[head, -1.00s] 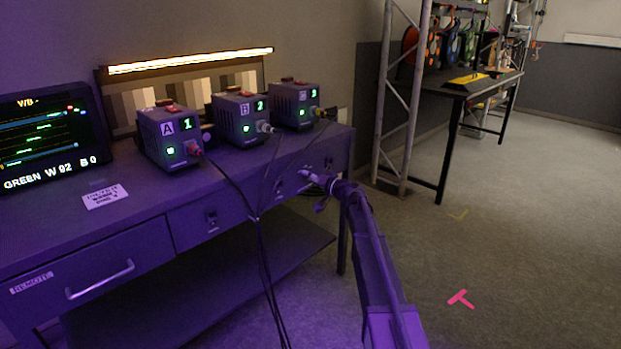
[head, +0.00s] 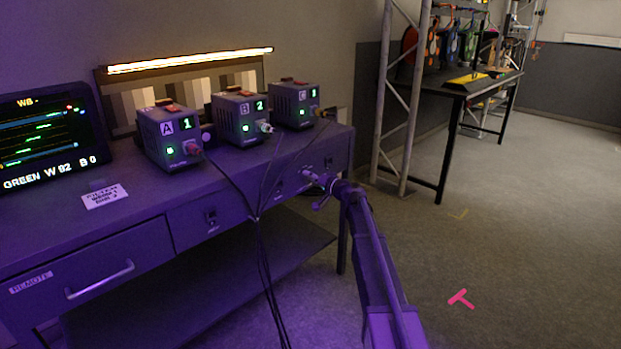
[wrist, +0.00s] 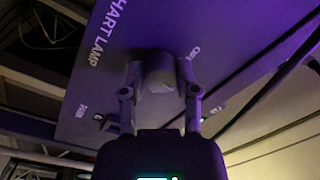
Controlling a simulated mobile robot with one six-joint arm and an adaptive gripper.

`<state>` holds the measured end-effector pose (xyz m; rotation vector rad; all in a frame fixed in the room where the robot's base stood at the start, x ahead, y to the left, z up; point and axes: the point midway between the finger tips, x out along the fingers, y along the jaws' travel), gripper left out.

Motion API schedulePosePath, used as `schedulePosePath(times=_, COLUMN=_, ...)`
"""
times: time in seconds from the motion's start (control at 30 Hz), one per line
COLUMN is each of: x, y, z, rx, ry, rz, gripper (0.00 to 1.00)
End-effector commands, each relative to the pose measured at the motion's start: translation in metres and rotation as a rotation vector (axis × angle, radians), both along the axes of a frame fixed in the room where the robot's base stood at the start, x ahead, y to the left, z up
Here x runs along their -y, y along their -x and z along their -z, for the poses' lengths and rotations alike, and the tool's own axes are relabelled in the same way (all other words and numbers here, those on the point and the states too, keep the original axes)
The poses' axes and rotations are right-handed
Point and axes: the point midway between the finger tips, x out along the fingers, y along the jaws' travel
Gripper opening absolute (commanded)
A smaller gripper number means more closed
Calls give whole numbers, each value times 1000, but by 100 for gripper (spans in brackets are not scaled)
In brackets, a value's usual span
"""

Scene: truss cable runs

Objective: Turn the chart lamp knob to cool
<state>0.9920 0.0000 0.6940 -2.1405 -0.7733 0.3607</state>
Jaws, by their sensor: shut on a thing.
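The chart lamp knob (wrist: 159,76) is a short grey cylinder on a dark panel (wrist: 130,30) lettered "CHART LAMP" in the wrist view. My gripper (wrist: 161,88) is shut on the knob, one finger on each side. Small white labels stand around the knob; one looks like "OFF", the others are too small or tilted to read. The knob's pointer direction cannot be told. In the head view my gripper (head: 312,178) is at the desk's front face, right end, and hides the knob. The chart lamp (head: 190,61) glows warm yellow-orange above the chart.
Boxes A (head: 168,140), B (head: 243,120) and C (head: 294,105) stand on the desk (head: 150,198) with cables hanging over its front, left of my arm. A monitor (head: 48,137) is at left. A truss leg (head: 384,110) stands right; the floor there is mostly clear.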

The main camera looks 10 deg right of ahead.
Motion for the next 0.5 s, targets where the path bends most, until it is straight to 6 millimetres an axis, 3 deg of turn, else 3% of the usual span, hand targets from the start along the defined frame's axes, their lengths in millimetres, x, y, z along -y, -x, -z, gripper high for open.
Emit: schedulePosePath(times=0.5, x=-1, y=-1, z=0, rx=-246, ry=-339, rz=-1, gripper=0)
